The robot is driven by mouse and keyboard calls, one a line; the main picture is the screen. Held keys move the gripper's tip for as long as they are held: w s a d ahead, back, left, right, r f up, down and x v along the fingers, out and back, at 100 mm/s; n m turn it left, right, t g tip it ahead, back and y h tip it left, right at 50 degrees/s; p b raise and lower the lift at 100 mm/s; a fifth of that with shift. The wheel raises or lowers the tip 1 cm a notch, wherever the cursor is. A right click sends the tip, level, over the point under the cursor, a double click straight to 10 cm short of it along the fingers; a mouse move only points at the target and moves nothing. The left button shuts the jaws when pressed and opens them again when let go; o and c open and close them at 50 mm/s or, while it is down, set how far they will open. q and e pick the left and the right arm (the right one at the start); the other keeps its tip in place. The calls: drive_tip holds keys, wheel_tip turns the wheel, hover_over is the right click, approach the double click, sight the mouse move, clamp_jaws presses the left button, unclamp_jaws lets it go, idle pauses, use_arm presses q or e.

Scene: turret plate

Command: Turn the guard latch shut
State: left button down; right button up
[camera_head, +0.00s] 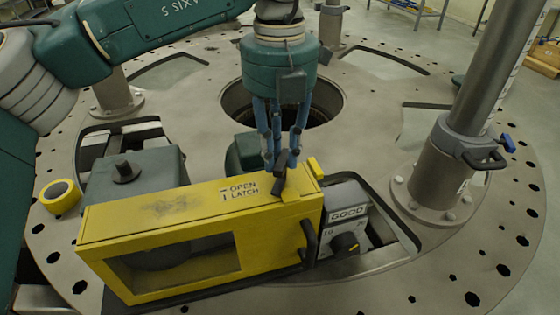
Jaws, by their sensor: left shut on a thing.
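The yellow guard (160,222) is a long box with a clear window in its front face, standing on the turret plate. The dark guard latch (279,184) sits on its top near the right end, beside the "OPEN LATCH" label (241,190). My left gripper (281,163) points down from above and is shut on the latch, with its blue fingers partly hiding it. A black handle (309,243) is on the guard's right front edge. My right gripper does not show.
A grey "GOOD" gauge box with a dial (345,244) stands right of the guard. A thick metal post (440,165) rises farther right. A yellow tape roll (60,196) lies at the left. The round turret plate (385,120) has holes and a dark central opening.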

sight(279, 159)
use_arm(q)
drive_tip(key=n+b, duration=0.2)
drive_tip(key=n, duration=0.1)
drive_tip(key=shift+n, duration=0.3)
drive_tip(key=shift+s+r+n+b, duration=0.1)
drive_tip(key=shift+n+b, duration=0.9)
drive_tip(key=shift+n, duration=0.6)
drive_tip(key=c, duration=1.5)
unclamp_jaws()
wheel_tip(279, 159, up, 12)
